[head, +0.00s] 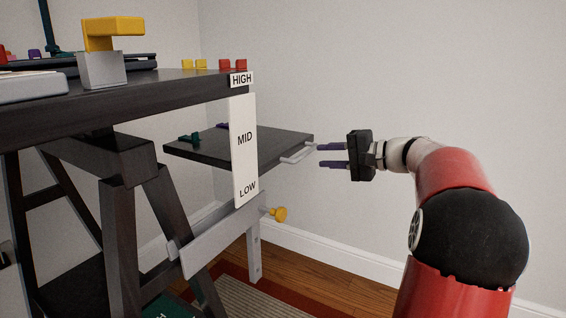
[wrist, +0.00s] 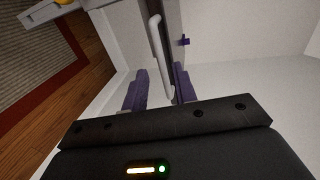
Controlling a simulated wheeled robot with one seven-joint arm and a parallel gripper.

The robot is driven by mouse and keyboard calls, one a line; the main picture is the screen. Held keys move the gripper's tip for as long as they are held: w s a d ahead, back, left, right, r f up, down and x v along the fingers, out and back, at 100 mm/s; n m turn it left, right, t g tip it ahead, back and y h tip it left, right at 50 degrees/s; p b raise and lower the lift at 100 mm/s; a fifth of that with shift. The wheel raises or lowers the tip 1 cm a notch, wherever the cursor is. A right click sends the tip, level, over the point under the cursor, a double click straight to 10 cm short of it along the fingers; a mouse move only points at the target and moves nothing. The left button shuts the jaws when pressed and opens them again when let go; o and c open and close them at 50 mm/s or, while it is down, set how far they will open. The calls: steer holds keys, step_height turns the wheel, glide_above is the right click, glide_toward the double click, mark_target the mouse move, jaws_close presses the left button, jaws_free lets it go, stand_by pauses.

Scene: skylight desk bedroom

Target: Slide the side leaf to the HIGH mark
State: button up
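The side leaf (head: 225,150) is a dark board beside the desk, level with the MID mark on the white scale strip (head: 243,165). The HIGH label (head: 241,79) is at the desk's edge and LOW is at the strip's bottom. A pale bar handle (head: 297,153) is on the leaf's right edge; it also shows in the wrist view (wrist: 158,50). My gripper (head: 318,155) is open, its purple fingers pointing at the handle. In the wrist view the handle's near end lies between the fingers (wrist: 158,88). I cannot tell whether they touch it.
Green (head: 190,138) and purple small items sit on the leaf. The dark desk (head: 170,88) above holds yellow and red blocks and a yellow-topped grey piece (head: 102,65). A yellow knob (head: 279,214) sits below the strip. Free room lies right of the leaf, before the wall.

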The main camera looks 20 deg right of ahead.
mark_target(305, 156)
steer(key=x, duration=0.7)
steer(key=shift+w+a, duration=0.15)
jaws_close()
